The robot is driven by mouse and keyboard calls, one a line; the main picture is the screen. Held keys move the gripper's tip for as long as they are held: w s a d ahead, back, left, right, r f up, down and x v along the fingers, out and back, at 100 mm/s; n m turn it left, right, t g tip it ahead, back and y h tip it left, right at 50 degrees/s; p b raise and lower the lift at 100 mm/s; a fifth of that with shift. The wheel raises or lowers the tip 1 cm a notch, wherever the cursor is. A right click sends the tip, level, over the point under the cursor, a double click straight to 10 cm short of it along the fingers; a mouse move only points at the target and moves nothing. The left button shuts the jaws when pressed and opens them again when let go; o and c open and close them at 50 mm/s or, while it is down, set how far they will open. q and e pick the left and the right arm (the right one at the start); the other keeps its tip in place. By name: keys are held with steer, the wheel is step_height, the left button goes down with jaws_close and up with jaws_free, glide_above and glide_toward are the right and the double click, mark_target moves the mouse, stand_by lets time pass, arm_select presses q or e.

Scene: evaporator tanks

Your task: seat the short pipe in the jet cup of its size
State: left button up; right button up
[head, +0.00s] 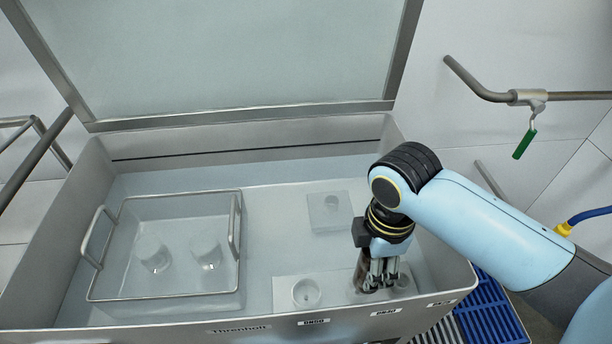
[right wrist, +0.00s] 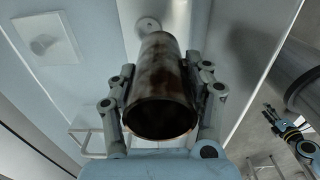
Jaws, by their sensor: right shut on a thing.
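My right gripper (head: 378,280) is shut on the short pipe (head: 361,268), a brown, stained tube, above the strip of cups at the front of the tank. In the right wrist view the pipe (right wrist: 160,85) lies between both fingers, its open near end facing the camera. A pale round cup (right wrist: 148,25) shows just beyond its far end. The wide jet cup (head: 306,292) stands left of the gripper, behind the DN50 label. A smaller cup (head: 403,282) is partly visible on the right. The gripper covers the middle of the strip. My left gripper (right wrist: 276,112) appears small in the right wrist view, its jaws unclear.
A wire-rimmed basket (head: 165,196) with two clear cups stands at the tank's left. A pale block (head: 330,211) with a round fitting sits behind the gripper. The tank's front wall (head: 270,329) is close to the cups. The floor between basket and block is clear.

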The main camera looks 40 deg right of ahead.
steer(key=shift+w+a+f+b, duration=0.2)
steer(key=shift+w+a+f, duration=1.15)
steer(key=shift+f, duration=0.45)
steer(key=shift+w+a+f+b, duration=0.15)
steer(key=shift+w+a+f, duration=1.05)
steer(key=shift+a+f, duration=0.5)
steer(key=shift+w+a+f+b, duration=0.2)
steer(key=shift+w+a+f, duration=1.05)
steer(key=shift+f, duration=0.7)
steer(key=o, duration=1.5)
steer(key=shift+f, duration=0.1)
step_height(320, 180, up, 12)
steer(key=shift+r+p, duration=0.15)
steer(key=shift+p, duration=0.8)
steer(key=shift+d, duration=0.1)
